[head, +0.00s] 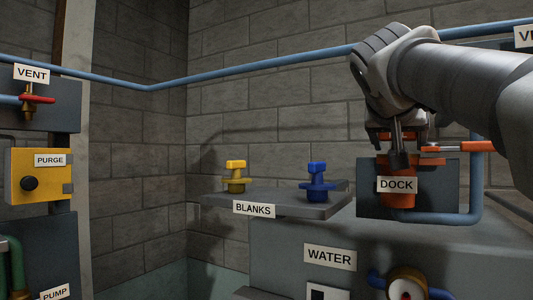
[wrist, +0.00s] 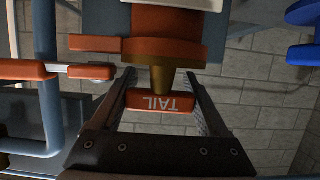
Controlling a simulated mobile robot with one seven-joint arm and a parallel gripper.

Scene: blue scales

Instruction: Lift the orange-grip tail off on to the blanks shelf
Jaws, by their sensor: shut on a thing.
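The orange-grip tail (wrist: 164,103) shows in the wrist view, its grip marked TAIL, with a brass stem below an orange collar. My gripper (wrist: 160,88) has its two fingers on either side of that grip and is shut on it. In the head view my gripper (head: 398,145) comes down from above over the dock (head: 397,199), an orange holder on a dark panel. My fingers partly hide the tail there, and I cannot tell whether it is fully seated. The blanks shelf (head: 275,202) is a grey ledge left of the dock.
A yellow blank (head: 235,178) and a blue blank (head: 317,184) stand on the shelf, with bare room between them. An orange-handled lever (head: 463,147) and a blue pipe (head: 476,190) lie close right of the dock. Another blue pipe (head: 250,72) crosses the wall above.

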